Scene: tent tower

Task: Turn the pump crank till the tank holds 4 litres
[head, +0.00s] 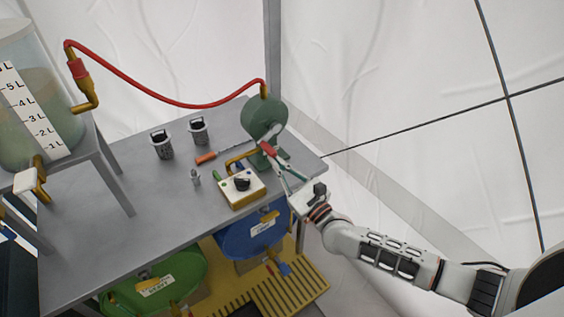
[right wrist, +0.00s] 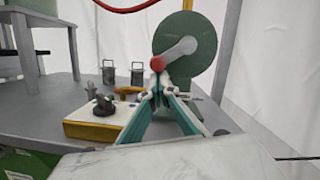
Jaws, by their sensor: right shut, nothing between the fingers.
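The green round pump (head: 262,117) stands at the back right of the table. Its crank has a grey arm (right wrist: 178,50) and a red handle (right wrist: 157,63), which points to the lower left in the right wrist view. My right gripper (head: 272,160) is shut and empty; its tips (right wrist: 160,88) are just below the handle, and I cannot tell whether they touch it. The clear tank (head: 72,122) at the left holds cloudy greenish liquid beside a white litre scale (head: 28,108). The slanted view leaves the exact level unclear. My left gripper is not in view.
A red hose (head: 180,103) joins tank and pump. A yellow-and-white box (head: 236,200) with a black knob sits before the pump. Blue (head: 235,240) and green (head: 165,275) drums stand below the table.

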